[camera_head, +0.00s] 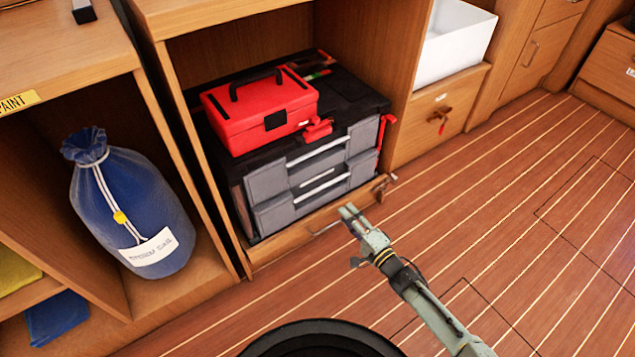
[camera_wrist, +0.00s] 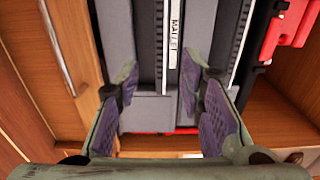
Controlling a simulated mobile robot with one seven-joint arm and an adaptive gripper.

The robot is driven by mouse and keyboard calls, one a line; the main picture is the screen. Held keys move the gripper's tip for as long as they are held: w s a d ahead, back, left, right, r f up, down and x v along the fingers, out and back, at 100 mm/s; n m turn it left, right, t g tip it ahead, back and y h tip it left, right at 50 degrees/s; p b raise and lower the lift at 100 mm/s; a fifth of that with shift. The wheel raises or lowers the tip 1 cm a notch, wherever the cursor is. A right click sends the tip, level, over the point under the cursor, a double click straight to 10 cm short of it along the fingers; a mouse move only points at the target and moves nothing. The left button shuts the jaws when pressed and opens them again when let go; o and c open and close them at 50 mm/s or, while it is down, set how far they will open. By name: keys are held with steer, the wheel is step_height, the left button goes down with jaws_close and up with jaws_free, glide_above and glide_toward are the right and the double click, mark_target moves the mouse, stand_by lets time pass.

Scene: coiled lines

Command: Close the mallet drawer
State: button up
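A black and grey toolbox (camera_head: 265,185) with several grey drawers stands inside a wooden cabinet bay. In the wrist view its grey drawer fronts fill the middle, and a white label reading MALLET (camera_wrist: 175,40) shows on a strip there. I cannot tell how far the mallet drawer is pulled out. My gripper (camera_head: 350,211) is in front of the toolbox's lower right part, above the wooden ledge. In the wrist view my gripper (camera_wrist: 158,85) has its purple-padded fingers apart, facing the drawer fronts. Nothing shows between the fingers, and I cannot tell whether they touch the toolbox.
A red toolbox (camera_head: 262,108) sits on top. Red latches (camera_head: 384,130) are at its right side. A wooden drawer front (camera_head: 275,249) with a metal handle lies below. A blue bag (camera_head: 130,210) stands left, a white bin (camera_head: 456,40) right. The floor at right is clear.

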mark_target(324, 190)
steer(key=b+x, duration=0.1)
steer(key=x, duration=1)
steer(key=shift+c, duration=0.4)
jaws_close()
stand_by(0.4)
